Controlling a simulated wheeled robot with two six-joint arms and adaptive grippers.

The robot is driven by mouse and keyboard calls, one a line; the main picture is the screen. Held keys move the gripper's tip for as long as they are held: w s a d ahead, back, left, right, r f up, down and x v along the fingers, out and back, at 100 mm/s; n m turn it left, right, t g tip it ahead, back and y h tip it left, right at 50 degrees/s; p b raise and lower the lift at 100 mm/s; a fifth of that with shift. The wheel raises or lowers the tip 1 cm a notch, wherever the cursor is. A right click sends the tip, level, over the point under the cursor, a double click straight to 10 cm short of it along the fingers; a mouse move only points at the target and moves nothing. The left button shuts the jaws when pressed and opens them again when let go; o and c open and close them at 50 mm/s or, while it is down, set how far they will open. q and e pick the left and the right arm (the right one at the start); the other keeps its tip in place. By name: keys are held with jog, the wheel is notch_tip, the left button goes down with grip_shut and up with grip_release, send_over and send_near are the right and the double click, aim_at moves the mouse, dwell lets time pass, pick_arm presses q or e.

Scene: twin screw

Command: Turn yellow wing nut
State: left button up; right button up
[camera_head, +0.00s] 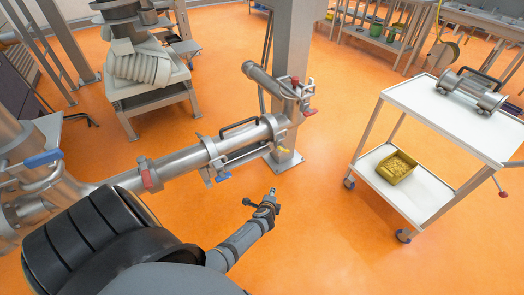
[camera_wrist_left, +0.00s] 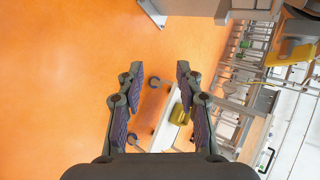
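A long steel pipe assembly (camera_head: 190,160) runs across the left and middle of the head view. A small yellow wing-shaped part (camera_head: 285,149) sits low near its right end. My left gripper (camera_head: 261,197) is below and in front of the pipe, apart from both yellow parts. In the left wrist view its two fingers (camera_wrist_left: 158,85) are spread with nothing between them. No yellow wing nut is clear in that view. My right gripper is not in view.
Red handles (camera_head: 147,178) (camera_head: 309,112) and a blue handle (camera_head: 43,158) sit on the pipework. A grey column (camera_head: 292,60) stands behind the pipe end. A white cart (camera_head: 435,112) with a yellow bin (camera_head: 397,168) stands at right. Orange floor between is clear.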

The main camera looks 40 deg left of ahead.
pick_arm(q)
jog(key=s+d+f+n+g+h+b, duration=0.1)
jog(key=s+f+n+g, duration=0.1)
jog(key=s+f, duration=0.6)
jog(key=shift+f+n, duration=0.3)
jog(key=shift+f, duration=0.6)
